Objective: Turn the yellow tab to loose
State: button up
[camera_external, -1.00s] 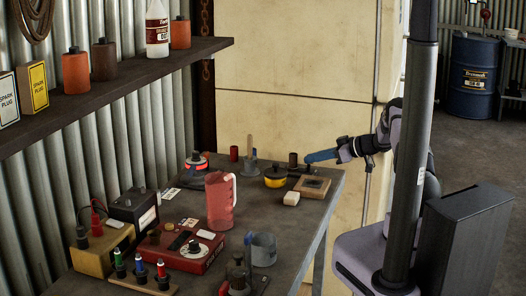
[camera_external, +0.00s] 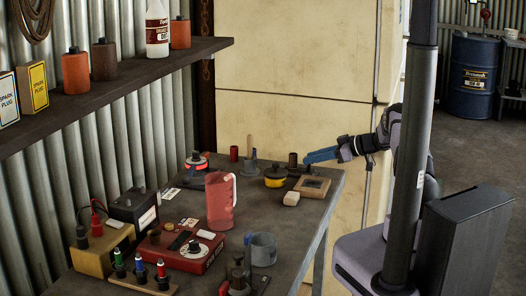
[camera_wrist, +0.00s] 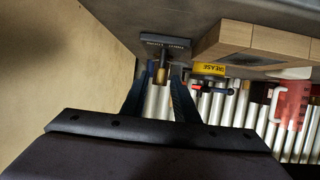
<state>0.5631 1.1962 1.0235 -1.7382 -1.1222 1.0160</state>
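In the wrist view, which looks inverted, the tab (camera_wrist: 162,73) shows at a dark plate (camera_wrist: 165,44) with white lettering too small to read surely. Nothing is held.
A wooden block (camera_external: 312,187), a white block (camera_external: 291,198) and a yellow grease tin (camera_external: 275,177) lie below and near my gripper. A red jug (camera_external: 221,200), a grey mug (camera_external: 263,249) and a red box (camera_external: 185,255) crowd the front. A pale panel (camera_external: 290,130) stands behind.

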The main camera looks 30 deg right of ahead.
jog(key=shift+b+v, duration=1.3)
jog(key=shift+v, duration=2.4)
